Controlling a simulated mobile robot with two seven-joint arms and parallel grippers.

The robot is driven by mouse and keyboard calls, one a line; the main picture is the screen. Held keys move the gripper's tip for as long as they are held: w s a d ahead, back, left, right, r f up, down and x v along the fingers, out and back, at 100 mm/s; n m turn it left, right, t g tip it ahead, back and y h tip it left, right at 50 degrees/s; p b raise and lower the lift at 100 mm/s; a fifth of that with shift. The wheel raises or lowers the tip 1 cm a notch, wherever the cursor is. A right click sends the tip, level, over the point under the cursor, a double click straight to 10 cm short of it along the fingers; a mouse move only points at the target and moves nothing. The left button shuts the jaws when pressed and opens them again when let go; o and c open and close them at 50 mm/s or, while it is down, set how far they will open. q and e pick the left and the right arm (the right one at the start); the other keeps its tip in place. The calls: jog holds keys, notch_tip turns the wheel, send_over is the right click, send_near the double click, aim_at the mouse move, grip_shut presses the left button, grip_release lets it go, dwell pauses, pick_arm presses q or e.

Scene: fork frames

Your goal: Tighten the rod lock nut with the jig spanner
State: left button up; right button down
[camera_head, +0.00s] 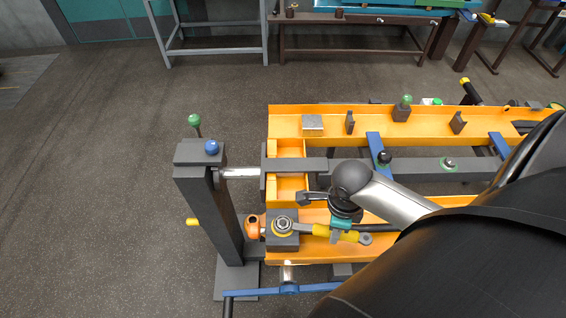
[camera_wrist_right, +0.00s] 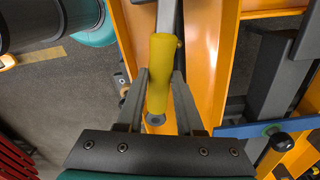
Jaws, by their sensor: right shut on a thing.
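The jig spanner (camera_head: 335,233) has a yellow grip, a grey shank and a ring at its tail. It lies roughly level, its head end pointing left to the rod lock nut (camera_head: 283,223). The nut is not visible there. My left gripper is not in view.
The orange jig frame (camera_head: 350,125) carries clamps with green and black knobs. A dark post (camera_head: 207,200) with a blue ball and a steel rod (camera_head: 240,173) stands left. A blue bar (camera_head: 260,293) runs along the front. The floor at left is clear.

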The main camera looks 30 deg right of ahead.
jog(key=shift+s+a+m, duration=0.5)
jog(key=shift+a+m, duration=0.2)
jog(key=shift+m, duration=0.1)
jog(key=shift+s+a+m, duration=0.2)
jog(key=shift+a+m, duration=0.1)
jog(key=shift+s+a+m, duration=0.3)
jog(key=shift+a+m, duration=0.25)
jog(key=shift+s+a+m, duration=0.25)
jog(key=shift+a+m, duration=0.25)
jog(key=shift+m, duration=0.05)
jog(key=shift+w+d+n, duration=0.35)
jog(key=shift+d+n, duration=0.4)
jog(key=shift+n, duration=0.05)
jog(key=c, duration=1.1)
grip_release()
grip_shut()
jog(key=shift+d, duration=0.1)
